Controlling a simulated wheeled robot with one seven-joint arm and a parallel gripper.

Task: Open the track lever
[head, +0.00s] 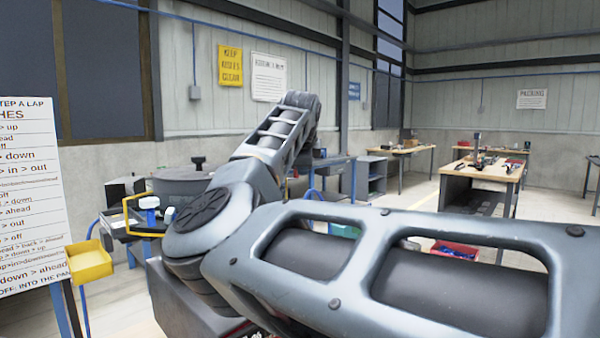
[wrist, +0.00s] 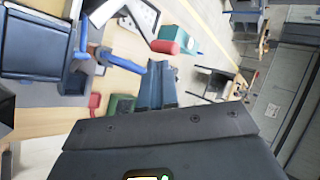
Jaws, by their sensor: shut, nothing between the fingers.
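In the head view a grey round bowl (head: 182,182), likely the feeder, stands left of my arm. Beside it are a yellow bent bar (head: 128,208) and a small blue-and-white part (head: 150,203); I cannot tell which part, if any, is the track lever. My arm hides much of that area, and my gripper does not show there. In the wrist view my gripper (wrist: 157,68) shows as blue-grey fingers close together above its dark body, shut and empty.
A workbench (head: 487,172) stands at the right back. The wrist view shows a red cylinder (wrist: 165,46) and a green object (wrist: 121,105) near the fingers.

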